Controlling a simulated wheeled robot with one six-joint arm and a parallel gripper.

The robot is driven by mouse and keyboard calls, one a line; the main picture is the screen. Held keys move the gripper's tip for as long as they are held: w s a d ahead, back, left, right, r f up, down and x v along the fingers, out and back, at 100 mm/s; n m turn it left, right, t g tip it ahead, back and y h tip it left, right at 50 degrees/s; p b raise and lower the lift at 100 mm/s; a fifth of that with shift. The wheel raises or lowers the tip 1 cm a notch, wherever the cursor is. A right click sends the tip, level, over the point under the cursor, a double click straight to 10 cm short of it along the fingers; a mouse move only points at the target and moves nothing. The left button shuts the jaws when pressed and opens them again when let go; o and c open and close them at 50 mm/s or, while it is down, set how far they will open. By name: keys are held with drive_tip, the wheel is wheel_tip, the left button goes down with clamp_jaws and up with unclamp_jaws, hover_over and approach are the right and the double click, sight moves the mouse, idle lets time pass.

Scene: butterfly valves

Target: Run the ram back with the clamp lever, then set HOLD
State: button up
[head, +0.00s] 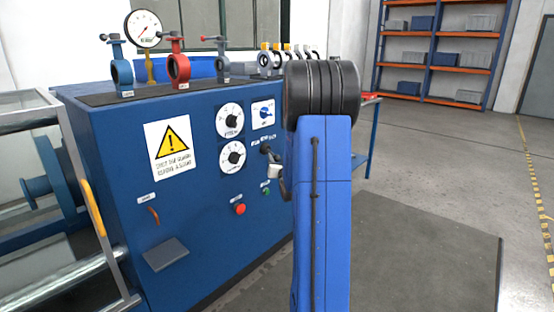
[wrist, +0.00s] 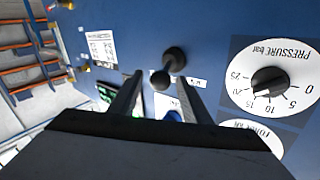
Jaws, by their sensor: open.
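A black ball-ended lever (head: 265,149), which I take for the clamp lever, stands out from the blue press cabinet's front. In the wrist view the lever (wrist: 174,57) shows two rounded black parts, at and just beyond my fingertips. My gripper (wrist: 160,77) is open, its two dark fingers apart on either side of the lower black part; whether they touch it I cannot tell. In the head view my gripper (head: 279,180) is mostly hidden by my arm. A blue selector (head: 263,113) on a white plate sits above the lever; its markings are unreadable. The ram is not identifiable.
Two white dials (head: 232,156) sit left of the lever; one, marked PRESSURE bar (wrist: 270,82), is close in the wrist view. A red button (head: 239,209) is lower down. Small valves (head: 178,68) stand on the cabinet top. Floor is clear at right.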

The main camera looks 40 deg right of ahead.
drive_tip(key=shift+x, duration=0.85)
clamp_jaws()
drive_tip(key=d+n+t+y, duration=0.1)
drive_tip(key=y, duration=0.1)
drive_tip(key=d+n+y, duration=0.2)
drive_tip(key=y, duration=0.1)
drive_tip(key=d+n+t+y, duration=0.1)
drive_tip(key=n+y, duration=0.1)
drive_tip(key=shift+s+d+t, duration=0.25)
drive_tip(key=shift+t, duration=0.05)
